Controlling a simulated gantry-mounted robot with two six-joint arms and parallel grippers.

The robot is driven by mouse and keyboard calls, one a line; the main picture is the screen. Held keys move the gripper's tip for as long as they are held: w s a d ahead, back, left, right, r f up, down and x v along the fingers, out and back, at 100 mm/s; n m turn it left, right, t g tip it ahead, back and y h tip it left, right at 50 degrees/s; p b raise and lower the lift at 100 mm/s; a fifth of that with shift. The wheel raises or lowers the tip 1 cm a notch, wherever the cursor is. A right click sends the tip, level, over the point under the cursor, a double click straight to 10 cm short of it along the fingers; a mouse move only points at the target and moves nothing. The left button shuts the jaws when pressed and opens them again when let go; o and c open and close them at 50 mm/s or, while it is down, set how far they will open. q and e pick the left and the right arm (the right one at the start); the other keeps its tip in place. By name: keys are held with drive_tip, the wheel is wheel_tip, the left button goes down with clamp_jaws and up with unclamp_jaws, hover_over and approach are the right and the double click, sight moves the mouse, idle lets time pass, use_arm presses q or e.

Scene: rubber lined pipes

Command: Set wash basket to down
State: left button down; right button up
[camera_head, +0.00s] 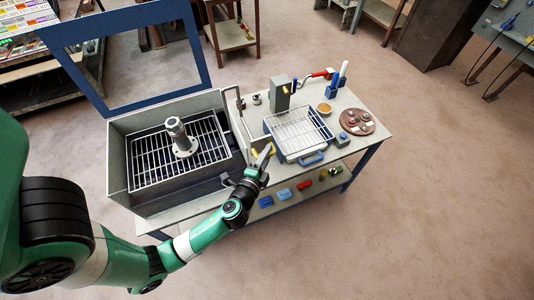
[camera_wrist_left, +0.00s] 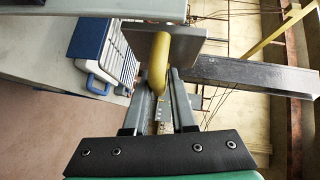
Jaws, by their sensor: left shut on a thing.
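The wash basket (camera_head: 150,166) is a wire grid inside the grey wash tank (camera_head: 118,160) at the left of the bench, in the head view. A grey flanged pipe piece (camera_head: 176,133) stands upright on it. I cannot tell the basket's exact height. Beside the tank's right side is a grey bar lever (camera_head: 238,122) with a yellow handle (camera_head: 265,153). My left gripper (camera_head: 262,165) is at this handle, near the bench's front edge. In the left wrist view the yellow handle (camera_wrist_left: 158,62) sits between the fingers of my left gripper (camera_wrist_left: 157,82), which are shut on it. My right gripper is not in view.
A wire tray with a blue handle (camera_head: 300,134) sits close to the right of the lever. A grey block (camera_head: 280,94), a round brown plate (camera_head: 357,121) and blue holders (camera_head: 332,88) stand farther right. A blue frame (camera_head: 148,101) rises behind the tank. The floor in front is clear.

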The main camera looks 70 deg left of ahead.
use_arm(q)
wheel_tip(320, 180, down, 12)
drive_tip(key=b, duration=1)
drive_tip(key=shift+s+f+b, duration=0.1)
drive_tip(key=shift+f+b, duration=0.1)
drive_tip(key=shift+b, duration=0.15)
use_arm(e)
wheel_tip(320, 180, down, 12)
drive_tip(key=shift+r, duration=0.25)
use_arm(q)
drive_tip(key=c, duration=0.9)
unclamp_jaws()
drive_tip(key=shift+o, duration=0.4)
drive_tip(key=shift+r, duration=0.15)
drive_tip(key=shift+r, duration=0.1)
